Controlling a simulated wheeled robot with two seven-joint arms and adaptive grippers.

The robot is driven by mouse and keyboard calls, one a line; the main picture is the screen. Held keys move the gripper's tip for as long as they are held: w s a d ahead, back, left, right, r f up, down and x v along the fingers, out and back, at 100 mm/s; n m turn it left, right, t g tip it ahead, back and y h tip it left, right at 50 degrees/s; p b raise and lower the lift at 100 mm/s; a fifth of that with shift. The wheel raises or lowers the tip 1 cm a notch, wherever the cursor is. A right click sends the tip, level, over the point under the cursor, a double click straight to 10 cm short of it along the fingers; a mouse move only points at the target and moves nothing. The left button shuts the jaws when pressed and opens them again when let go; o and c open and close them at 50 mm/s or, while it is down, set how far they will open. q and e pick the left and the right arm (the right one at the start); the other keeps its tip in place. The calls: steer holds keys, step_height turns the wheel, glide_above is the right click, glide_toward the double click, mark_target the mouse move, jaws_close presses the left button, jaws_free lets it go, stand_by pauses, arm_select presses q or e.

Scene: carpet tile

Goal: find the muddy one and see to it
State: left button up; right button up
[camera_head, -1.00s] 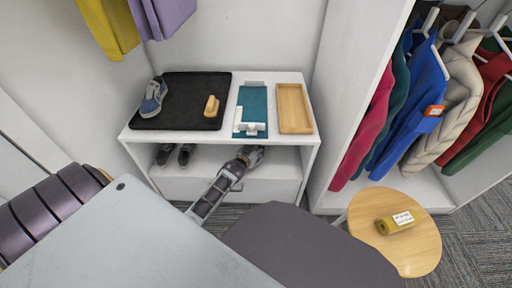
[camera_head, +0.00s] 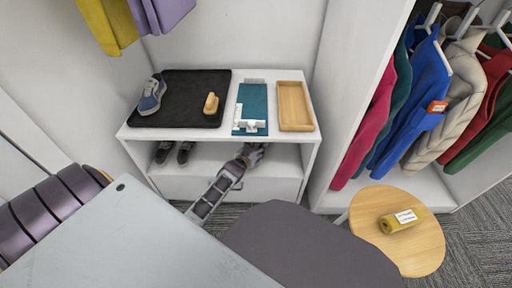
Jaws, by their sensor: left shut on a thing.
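A blue-grey shoe (camera_head: 152,95) stands at the left of a black mat (camera_head: 181,84) on top of the white bench. A small tan brush-like block (camera_head: 211,103) stands on the mat's right part. A pair of dark shoes, one left (camera_head: 163,153) and one right (camera_head: 184,153), sits on the lower shelf (camera_head: 215,155). I cannot make out mud on any of them. My left gripper (camera_head: 252,155) is in front of the lower shelf's right part, under the bench top's front edge. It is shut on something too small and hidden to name. My right gripper is not in view.
A teal mat with a white holder (camera_head: 251,122) and an empty wooden tray (camera_head: 294,107) are on the bench top's right. A round wooden stool (camera_head: 420,247) bears a yellow labelled roll (camera_head: 400,221). Coats (camera_head: 410,100) hang at right.

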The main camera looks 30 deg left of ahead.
arm_select(q)
steer(key=shift+f, duration=0.25)
steer(key=o, duration=1.3)
steer(key=shift+o, duration=0.2)
steer(key=shift+f, duration=0.1)
steer(key=shift+v, duration=5.95)
steer(key=shift+d, duration=0.1)
